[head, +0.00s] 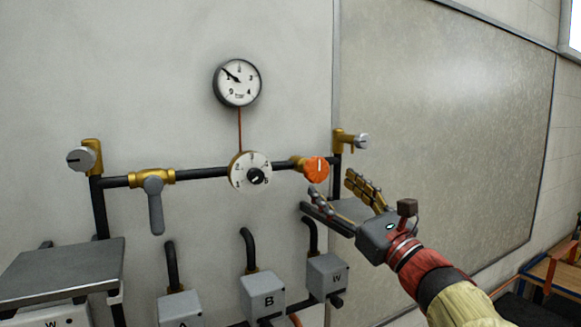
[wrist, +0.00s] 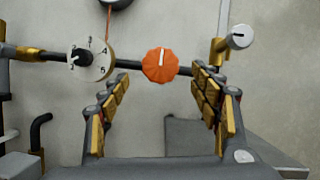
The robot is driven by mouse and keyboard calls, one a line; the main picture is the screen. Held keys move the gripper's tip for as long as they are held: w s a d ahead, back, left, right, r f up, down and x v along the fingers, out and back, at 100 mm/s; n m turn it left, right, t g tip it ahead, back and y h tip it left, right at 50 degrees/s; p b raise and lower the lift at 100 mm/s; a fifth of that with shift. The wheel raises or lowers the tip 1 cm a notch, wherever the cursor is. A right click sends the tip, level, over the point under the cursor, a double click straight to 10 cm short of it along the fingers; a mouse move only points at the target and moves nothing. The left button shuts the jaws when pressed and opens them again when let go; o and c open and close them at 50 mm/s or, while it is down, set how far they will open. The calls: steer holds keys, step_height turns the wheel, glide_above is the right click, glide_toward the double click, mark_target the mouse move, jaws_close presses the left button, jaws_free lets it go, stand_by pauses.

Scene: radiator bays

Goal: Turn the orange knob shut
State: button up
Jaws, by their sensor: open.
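The orange knob (head: 316,170) sits on the dark horizontal pipe, near its right end, with a white mark on its face. In the wrist view the orange knob (wrist: 160,65) lies ahead, between the lines of the two fingers, and its white mark stands nearly upright. My gripper (head: 338,196) is open and empty, just to the right of and below the knob in the head view. The gripper (wrist: 160,90) shows gold-padded fingers spread on either side in the wrist view. The fingers appear apart from the knob.
A numbered white dial (head: 250,170) is on the pipe left of the knob. A grey-handled valve (head: 153,190) and a gauge (head: 237,82) are further off. A grey-knobbed brass fitting (head: 350,140) stands close at upper right. Grey boxes (head: 262,293) and a shelf (head: 65,270) lie below.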

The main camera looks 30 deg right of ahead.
mark_target(319, 172)
steer(key=shift+x, duration=0.8)
steer(key=shift+p+x, duration=0.95)
steer(key=shift+x, duration=2.05)
steer(key=shift+d+r, duration=0.1)
steer(key=c, duration=0.3)
steer(key=shift+s, duration=0.1)
steer(key=c, duration=0.8)
steer(key=shift+c, duration=0.4)
